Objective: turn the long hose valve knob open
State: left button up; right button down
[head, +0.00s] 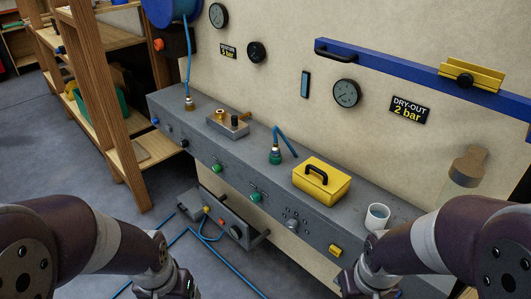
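A grey bench unit (238,148) runs along the wall with a row of knobs on its front face. From left to right these include a blue knob (155,121), a black knob (184,143), a green knob (217,168) and another green knob (255,197). I cannot tell which is the long hose valve knob, or how it is turned. A blue hose (188,58) runs from a reel (170,10) down to a brass fitting (189,104) on the bench top. My two forearms reach in from the bottom corners; both grippers are below the frame.
On the bench top are a brass-fitted block (226,124), a green fitting with a short blue hose (275,155), a yellow box (321,182) and a white mug (377,216). A control box (222,217) and blue hoses sit below. Wooden shelves (110,110) stand left.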

aim_at(256, 197)
jog(key=i+j+z, duration=0.1)
jog(key=j+z, duration=0.75)
